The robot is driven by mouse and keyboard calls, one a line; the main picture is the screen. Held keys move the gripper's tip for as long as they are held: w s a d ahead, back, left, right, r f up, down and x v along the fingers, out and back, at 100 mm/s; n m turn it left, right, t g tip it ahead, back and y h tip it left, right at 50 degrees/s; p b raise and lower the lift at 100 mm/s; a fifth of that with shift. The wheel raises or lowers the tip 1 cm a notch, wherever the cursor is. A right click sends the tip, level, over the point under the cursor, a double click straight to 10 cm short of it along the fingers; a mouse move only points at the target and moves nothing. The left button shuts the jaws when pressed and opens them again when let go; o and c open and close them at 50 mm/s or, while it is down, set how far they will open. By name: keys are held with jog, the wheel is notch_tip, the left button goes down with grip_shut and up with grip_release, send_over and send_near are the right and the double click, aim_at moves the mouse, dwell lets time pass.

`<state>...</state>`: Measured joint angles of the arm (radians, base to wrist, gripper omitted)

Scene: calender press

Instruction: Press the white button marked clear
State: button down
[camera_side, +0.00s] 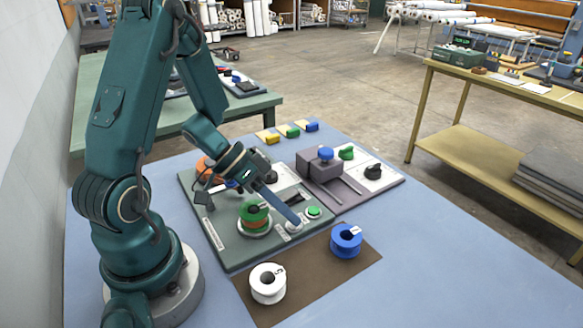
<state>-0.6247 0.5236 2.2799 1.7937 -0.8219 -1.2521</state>
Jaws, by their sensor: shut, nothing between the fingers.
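The green control panel (225,250) lies on the blue table. A round white button (292,229) is near its front right edge, beside a round green button (313,212). My gripper (297,222) is shut and empty, pointing down to the right. Its tip is right at the white button and partly covers it. I cannot tell whether the tip touches the button or sits just above it. Any marking on the button is too small to read.
A green and orange spool (253,214) stands on the panel, left of my gripper. A white spool (268,283) and a blue spool (346,240) stand on a brown mat (310,284) in front. A grey panel (352,199) with a blue knob (325,153) lies behind.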

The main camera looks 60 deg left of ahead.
aim_at(288, 225)
jog(key=shift+r, duration=0.8)
jog(key=shift+r, duration=0.1)
jog(key=shift+r, duration=2.4)
jog(key=shift+d, duration=0.1)
